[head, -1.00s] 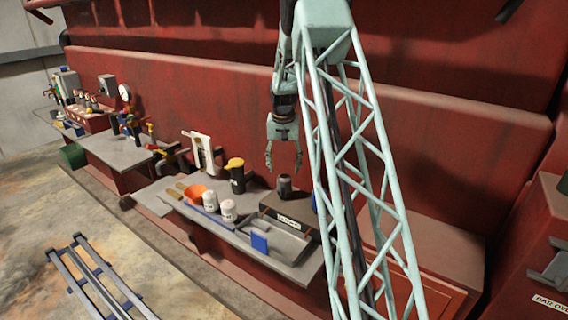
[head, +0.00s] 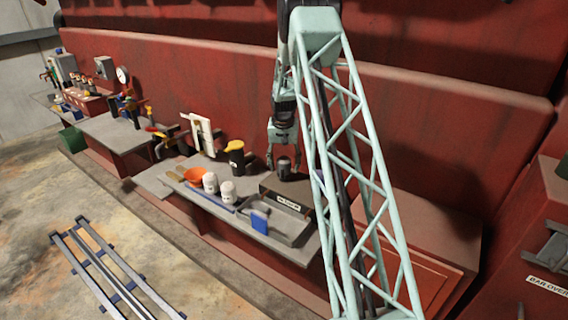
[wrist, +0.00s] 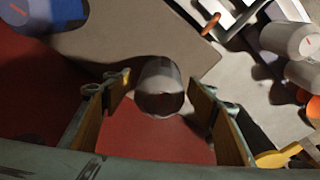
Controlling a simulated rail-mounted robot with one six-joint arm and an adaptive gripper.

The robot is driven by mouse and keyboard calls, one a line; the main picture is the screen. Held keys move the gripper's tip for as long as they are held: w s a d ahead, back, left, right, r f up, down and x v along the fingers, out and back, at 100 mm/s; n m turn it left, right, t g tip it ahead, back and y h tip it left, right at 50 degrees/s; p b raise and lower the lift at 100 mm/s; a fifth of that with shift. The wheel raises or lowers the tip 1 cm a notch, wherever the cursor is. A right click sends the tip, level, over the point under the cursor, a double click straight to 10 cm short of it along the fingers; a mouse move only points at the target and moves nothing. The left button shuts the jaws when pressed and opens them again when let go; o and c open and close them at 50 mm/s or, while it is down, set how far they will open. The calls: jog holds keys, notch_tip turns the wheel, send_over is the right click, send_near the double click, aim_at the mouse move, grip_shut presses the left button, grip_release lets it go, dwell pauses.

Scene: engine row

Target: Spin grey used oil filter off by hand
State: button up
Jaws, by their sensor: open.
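The grey used oil filter (head: 284,170) stands upright on a dark labelled block (head: 290,203) at the back of the bench. My gripper (head: 284,158) points down over it, open, with a finger on each side of the filter in the head view. In the wrist view the filter (wrist: 160,86) shows between the two open fingers (wrist: 160,93), with a gap visible on both sides. I cannot tell how far the fingertips reach down along it. The filter's base is partly hidden.
Two white filters (head: 227,192), an orange funnel (head: 195,175) and a black jug with a yellow lid (head: 236,160) stand to the left. A grey tray (head: 285,228) with a blue item (head: 260,221) lies in front. The red wall (head: 390,140) rises close behind.

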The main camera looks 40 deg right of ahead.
jog(key=shift+f, duration=0.2)
jog(key=c, duration=1.1)
jog(key=shift+n, duration=0.5)
jog(key=shift+n+b, duration=0.4)
jog(key=shift+n, duration=1.1)
jog(key=shift+d+n+t+y+b, duration=0.15)
jog(key=shift+n+y+b, duration=0.25)
jog(key=shift+n, duration=0.7)
jog(key=shift+a+n+t+y+b, duration=0.1)
jog(key=shift+n+t+y+b, duration=0.1)
jog(key=shift+n+b, duration=0.65)
jog(key=shift+n+y+b, duration=0.3)
jog(key=shift+n+b, duration=0.65)
jog(key=shift+n, duration=1.8)
jog(key=shift+r+n+y+b, duration=0.1)
jog(key=shift+n+y+b, duration=0.35)
jog(key=shift+n, duration=1.45)
